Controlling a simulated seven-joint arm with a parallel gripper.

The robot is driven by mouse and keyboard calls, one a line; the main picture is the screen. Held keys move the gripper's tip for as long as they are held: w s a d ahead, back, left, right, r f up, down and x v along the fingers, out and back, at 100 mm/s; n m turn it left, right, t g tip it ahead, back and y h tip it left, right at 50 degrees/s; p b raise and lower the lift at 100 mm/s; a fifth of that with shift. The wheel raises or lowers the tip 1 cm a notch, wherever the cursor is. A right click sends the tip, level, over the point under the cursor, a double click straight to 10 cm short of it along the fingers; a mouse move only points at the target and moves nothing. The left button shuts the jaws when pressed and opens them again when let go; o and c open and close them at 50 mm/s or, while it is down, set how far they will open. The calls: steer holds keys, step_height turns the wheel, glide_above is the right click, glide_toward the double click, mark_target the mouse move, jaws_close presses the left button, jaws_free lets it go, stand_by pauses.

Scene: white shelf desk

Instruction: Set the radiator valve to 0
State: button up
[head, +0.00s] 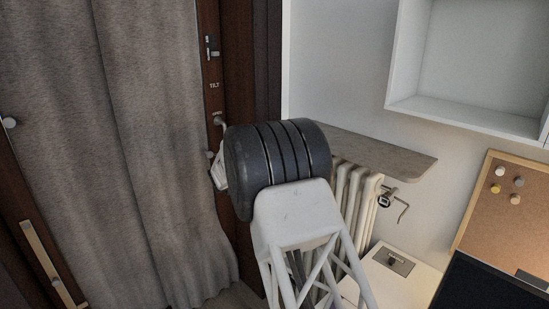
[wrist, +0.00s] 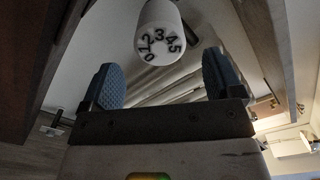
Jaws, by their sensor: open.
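The radiator valve is a white round knob (wrist: 160,32) at the top middle of the wrist view. Its end face carries black numbers from 0 to 5, with 0 at the lower left, 3 near the top and 5 at the right. I cannot make out a pointer mark. My gripper (wrist: 160,74) is open and empty, with its blue padded fingers well apart. The knob appears beyond the fingertips, roughly centred between them, with no visible contact. In the head view my arm covers the knob and the gripper's fingers. The white radiator (head: 352,202) shows partly behind my arm.
A stone-coloured ledge (head: 375,148) sits over the radiator. A metal fitting with a bent handle (head: 394,203) is at its right side. A grey curtain (head: 150,150) and a dark wooden frame (head: 238,60) stand left. A white wall shelf (head: 455,112) and cork board (head: 508,225) are right.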

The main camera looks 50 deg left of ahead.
steer(key=shift+w, duration=0.1)
steer(key=shift+w, duration=3.85)
steer(key=shift+c, duration=0.5)
steer(key=c, duration=0.8)
